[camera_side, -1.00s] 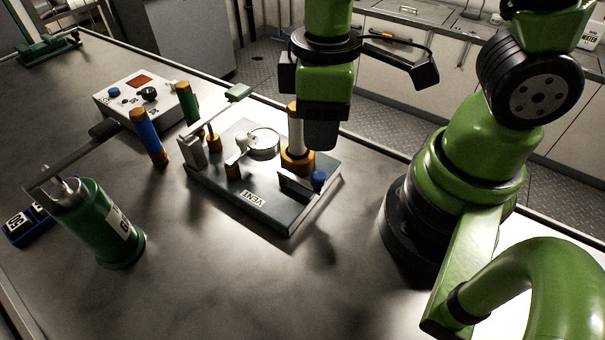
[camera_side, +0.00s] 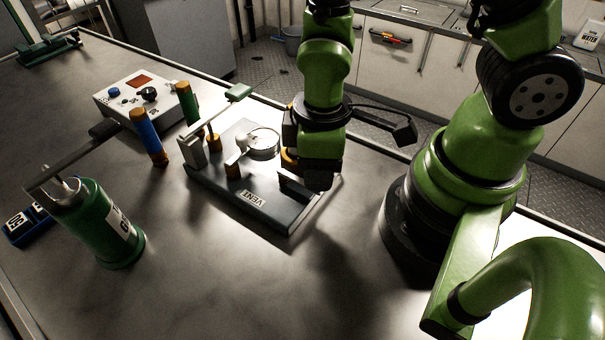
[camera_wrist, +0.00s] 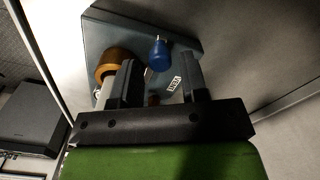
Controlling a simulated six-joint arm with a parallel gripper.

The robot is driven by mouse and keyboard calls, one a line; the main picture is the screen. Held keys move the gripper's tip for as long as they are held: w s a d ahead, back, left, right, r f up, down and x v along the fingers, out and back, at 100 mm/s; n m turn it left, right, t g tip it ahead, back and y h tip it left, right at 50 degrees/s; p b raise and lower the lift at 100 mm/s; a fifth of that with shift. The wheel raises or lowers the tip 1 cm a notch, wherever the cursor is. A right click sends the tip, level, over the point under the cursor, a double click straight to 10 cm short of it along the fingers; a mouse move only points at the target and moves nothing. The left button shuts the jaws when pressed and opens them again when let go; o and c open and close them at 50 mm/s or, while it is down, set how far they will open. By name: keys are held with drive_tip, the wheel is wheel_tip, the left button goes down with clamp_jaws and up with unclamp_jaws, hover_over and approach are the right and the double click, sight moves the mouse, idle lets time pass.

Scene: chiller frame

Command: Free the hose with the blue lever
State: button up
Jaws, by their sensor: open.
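My gripper (camera_side: 318,182) is low over the right end of the dark VENT plate (camera_side: 235,192), and its body hides the blue lever in the side view. In the wrist view the open fingers (camera_wrist: 158,68) point at the blue lever knob (camera_wrist: 158,54), which shows in the gap near the fingertips. I cannot tell whether they touch it. The orange collar (camera_wrist: 113,64) is just left of the left finger. In the side view only a sliver of this collar (camera_side: 289,158) shows. The white hose in it is hidden behind my arm.
A control box (camera_side: 140,95) and green canister (camera_side: 108,228) are farther left. The front table is clear.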

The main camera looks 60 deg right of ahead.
drive_tip(key=shift+c, duration=0.4)
drive_tip(key=shift+c, duration=1.2)
drive_tip(key=shift+d, duration=0.15)
drive_tip(key=shift+w+d, duration=0.15)
drive_tip(key=shift+d, duration=0.6)
